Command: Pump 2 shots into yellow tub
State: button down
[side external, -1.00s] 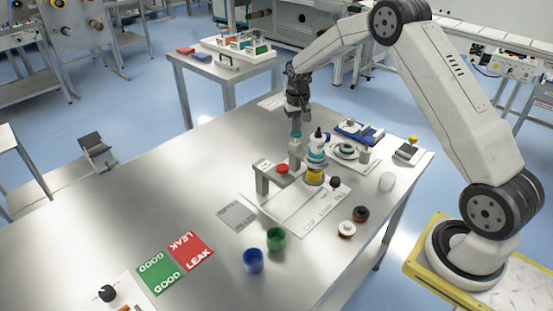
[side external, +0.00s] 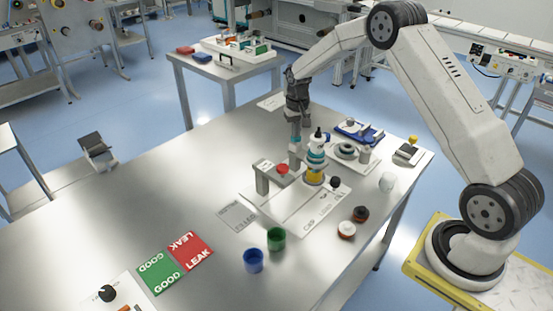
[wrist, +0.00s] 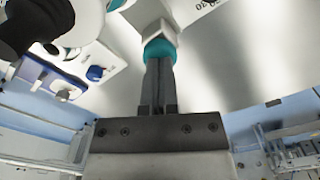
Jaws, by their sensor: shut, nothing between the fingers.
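My gripper (side external: 295,133) is shut and empty, pointing down over the dispenser stand. In the wrist view my closed fingers (wrist: 160,68) meet a teal cap (wrist: 159,50) on a pale square post; they look to be touching it. The same post (side external: 295,150) stands at the back of a grey bracket with a red button (side external: 282,169). The yellow tub (side external: 314,178) is just right of the bracket, below a white-and-teal bottle shape (side external: 316,157) with a dark top. The inside of the tub is hidden.
A blue cup (side external: 253,261) and a green cup (side external: 276,239) stand in front. Dark and white round caps (side external: 347,229) lie to the right. A blue-edged tray (side external: 358,132) and small fixtures stand behind. The table's left half is mostly clear, with green and red cards (side external: 190,251).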

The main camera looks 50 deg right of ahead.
jog(key=shift+r, duration=2.2)
jog(key=shift+r, duration=3)
jog(key=s+a+f+n+t, duration=0.1)
jog(key=s+a+n, duration=0.2)
jog(key=s+a, duration=0.5)
jog(key=s+a+f+n+t, duration=0.1)
jog(key=s+a, duration=0.7)
jog(key=s, duration=0.8)
jog(key=shift+a+f+n+t, duration=0.3)
jog(key=shift+f+n, duration=0.5)
jog(key=shift+n, duration=0.2)
